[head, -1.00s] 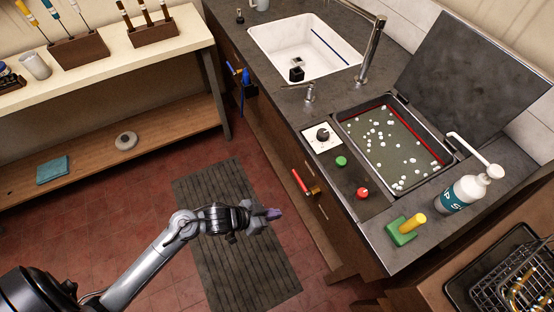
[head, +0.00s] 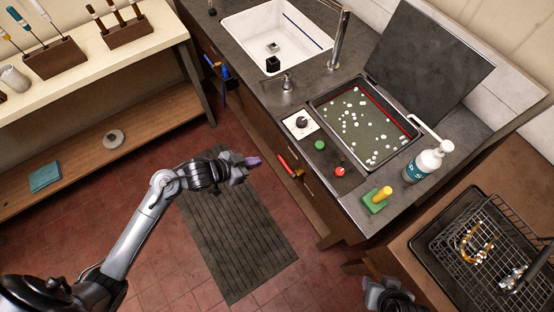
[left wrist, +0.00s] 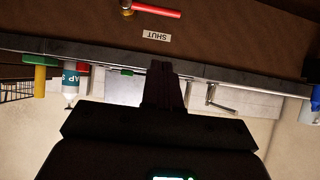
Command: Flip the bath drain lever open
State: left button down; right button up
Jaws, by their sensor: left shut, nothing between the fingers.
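The drain lever (head: 286,163) is a red handle on a brass valve (head: 299,172) on the dark cabinet front below the bath. In the left wrist view the red lever (left wrist: 158,11) lies level near a "SHUT" label (left wrist: 156,37). The bath (head: 363,126) is a steel tank with greenish liquid and white floating bits. My left gripper (head: 252,161) is shut and empty, left of the lever and apart from it; its fingers show in the left wrist view (left wrist: 163,85). My right gripper (head: 375,291) is partly in view at the bottom edge; its jaw opening is unclear.
The counter carries a control knob (head: 301,122), green button (head: 320,145), red knob (head: 340,171), yellow-handled green block (head: 377,199) and pump bottle (head: 425,162). A wire basket (head: 480,247) stands lower right. A blue-handled fitting (head: 219,72) sticks out below the sink. Floor above the mat (head: 230,230) is clear.

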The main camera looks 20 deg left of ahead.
pick_arm(q)
jog(key=shift+w, duration=0.1)
jog(key=b, duration=0.2)
send_over(285, 165)
jog(key=s+a, duration=0.2)
jog(key=a, duration=0.2)
notch_tip(285, 165, down, 5)
jog(key=f, duration=0.1)
jog(key=w+f, duration=0.1)
jog(key=f, duration=0.1)
jog(key=d+f+b, duration=0.1)
jog(key=shift+w+d+f, duration=0.1)
jog(key=shift+w+f, duration=0.05)
jog(key=shift+f, duration=0.05)
